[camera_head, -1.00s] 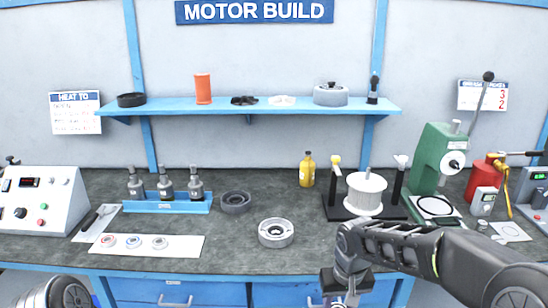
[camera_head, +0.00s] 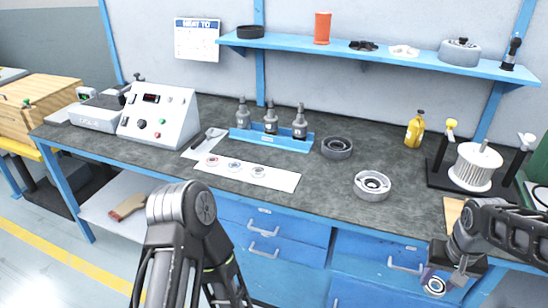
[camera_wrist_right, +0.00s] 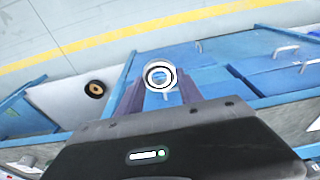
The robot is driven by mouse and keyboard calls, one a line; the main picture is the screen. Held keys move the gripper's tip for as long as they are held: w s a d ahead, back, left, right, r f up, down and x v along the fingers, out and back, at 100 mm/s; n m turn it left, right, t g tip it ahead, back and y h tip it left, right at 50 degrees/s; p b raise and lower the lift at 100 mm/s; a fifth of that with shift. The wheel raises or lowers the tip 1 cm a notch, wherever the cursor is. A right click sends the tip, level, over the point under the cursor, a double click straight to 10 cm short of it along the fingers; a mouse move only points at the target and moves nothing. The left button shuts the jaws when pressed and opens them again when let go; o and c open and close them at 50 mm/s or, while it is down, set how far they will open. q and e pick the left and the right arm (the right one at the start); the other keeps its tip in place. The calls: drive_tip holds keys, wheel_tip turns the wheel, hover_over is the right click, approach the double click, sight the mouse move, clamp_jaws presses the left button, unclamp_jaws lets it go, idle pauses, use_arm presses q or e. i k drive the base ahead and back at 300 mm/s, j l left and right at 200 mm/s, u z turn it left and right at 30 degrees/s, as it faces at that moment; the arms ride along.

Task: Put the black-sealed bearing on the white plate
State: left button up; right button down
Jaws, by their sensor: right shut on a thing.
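My right gripper (camera_head: 440,280) is shut on a ring-shaped bearing, held in front of the bench's front edge. In the right wrist view the bearing (camera_wrist_right: 160,77) shows a dark ring between pale rings, gripped between the fingertips. A long white plate (camera_head: 285,181) lies near the bench's front edge, left of centre. On it sit a red-ringed bearing (camera_head: 211,160), a blue-ringed one (camera_head: 234,166) and a greyish one (camera_head: 259,171). My left arm shows at lower left, but its gripper is out of view.
Behind the plate is a blue rack (camera_head: 243,134) with several grey tools. A dark ring (camera_head: 337,148) and a silver housing (camera_head: 372,186) stand right of the plate. A control box (camera_head: 160,115) stands left; a white spool (camera_head: 475,167) and yellow bottle (camera_head: 414,130) stand right.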

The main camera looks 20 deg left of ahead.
sight(287, 180)
drive_tip(key=u, duration=2.45)
drive_tip(key=l, duration=1.6)
